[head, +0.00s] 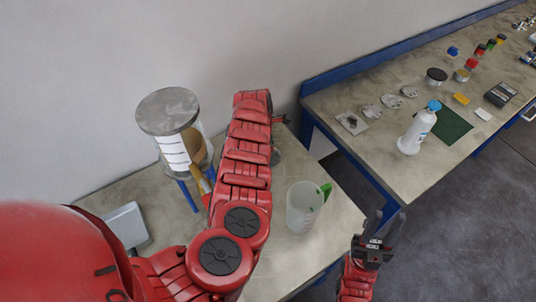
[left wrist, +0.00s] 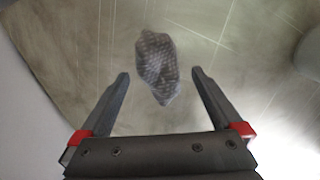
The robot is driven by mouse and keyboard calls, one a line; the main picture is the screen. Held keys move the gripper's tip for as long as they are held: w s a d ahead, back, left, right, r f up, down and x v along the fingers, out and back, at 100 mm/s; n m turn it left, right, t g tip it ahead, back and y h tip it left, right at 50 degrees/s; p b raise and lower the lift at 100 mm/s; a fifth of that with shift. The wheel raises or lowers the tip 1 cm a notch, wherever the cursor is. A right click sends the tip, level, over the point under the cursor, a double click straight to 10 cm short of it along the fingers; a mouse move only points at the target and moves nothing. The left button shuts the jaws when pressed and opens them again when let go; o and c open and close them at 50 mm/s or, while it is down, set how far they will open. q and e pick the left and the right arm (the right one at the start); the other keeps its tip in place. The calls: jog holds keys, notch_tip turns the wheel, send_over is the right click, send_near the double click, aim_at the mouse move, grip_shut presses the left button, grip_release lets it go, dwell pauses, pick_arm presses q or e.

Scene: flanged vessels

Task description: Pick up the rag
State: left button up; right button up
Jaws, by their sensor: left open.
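The rag (left wrist: 157,66) is a dark grey, dotted, crumpled cloth lying on the greyish tabletop in the left wrist view. My left gripper (left wrist: 160,74) is open above it, one finger on either side in the picture. The rag lies mostly a little beyond the fingertips and nothing is gripped. In the head view my left arm reaches away across the table and hides most of that spot. My right gripper (head: 386,220) has its two fingers apart and empty, at the right beside the near table's edge.
A clear vessel with a grey lid (head: 168,110) stands left of my left arm. A measuring jug (head: 302,208) with a green handle stands to its right. A white bottle (head: 415,132), a green mat (head: 452,125) and several small items occupy the right bench.

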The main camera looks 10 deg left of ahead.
pick_arm(q)
jog(key=shift+w+d+f, duration=0.1)
jog(key=shift+w+f, duration=0.05)
jog(key=shift+f, duration=0.8)
jog(key=shift+c, duration=0.6)
jog(key=c, duration=1.3)
jog(key=shift+r, duration=0.15)
